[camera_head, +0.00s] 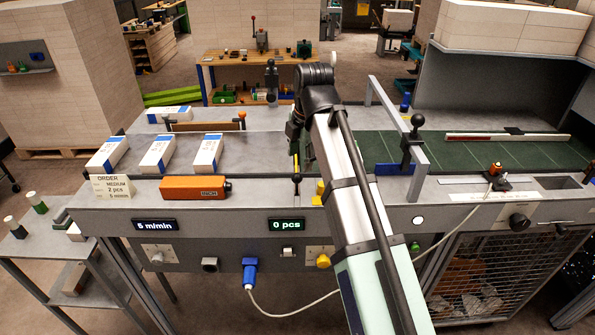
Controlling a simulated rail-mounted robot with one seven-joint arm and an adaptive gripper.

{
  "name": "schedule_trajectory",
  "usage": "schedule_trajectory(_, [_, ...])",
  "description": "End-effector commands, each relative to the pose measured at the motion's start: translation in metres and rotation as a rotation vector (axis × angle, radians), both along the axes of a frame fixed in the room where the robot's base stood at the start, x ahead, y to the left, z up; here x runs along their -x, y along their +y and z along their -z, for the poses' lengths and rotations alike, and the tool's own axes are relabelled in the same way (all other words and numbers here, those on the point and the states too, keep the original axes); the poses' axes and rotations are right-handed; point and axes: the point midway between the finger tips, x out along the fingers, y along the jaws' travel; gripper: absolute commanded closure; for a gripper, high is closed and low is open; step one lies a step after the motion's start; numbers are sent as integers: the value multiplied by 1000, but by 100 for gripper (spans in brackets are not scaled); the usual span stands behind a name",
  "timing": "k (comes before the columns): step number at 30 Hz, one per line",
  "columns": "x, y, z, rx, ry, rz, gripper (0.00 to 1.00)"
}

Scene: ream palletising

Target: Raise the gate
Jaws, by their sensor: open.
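A grey metal gate frame (388,104) spans the conveyor right of my arm. A blue plate (396,169) sits low at its foot, near the belt. A black lever with a round knob (417,120) stands at its near side. I cannot tell how far the gate is raised. My gripper (297,148) is over the conveyor to the left of the frame, apart from the lever. It is open and largely hidden by my own arm.
Several white and blue reams (158,152) lie on the left of the conveyor. An orange box (194,188) and an order card (111,188) are at the front edge. A white cable (300,312) hangs in front.

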Motion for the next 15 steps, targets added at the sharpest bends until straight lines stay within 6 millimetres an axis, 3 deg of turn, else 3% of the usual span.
schedule_trajectory(7, [-5,4,38,0,2,0,43])
schedule_trajectory(15, [-10,7,65,1,1,0,43])
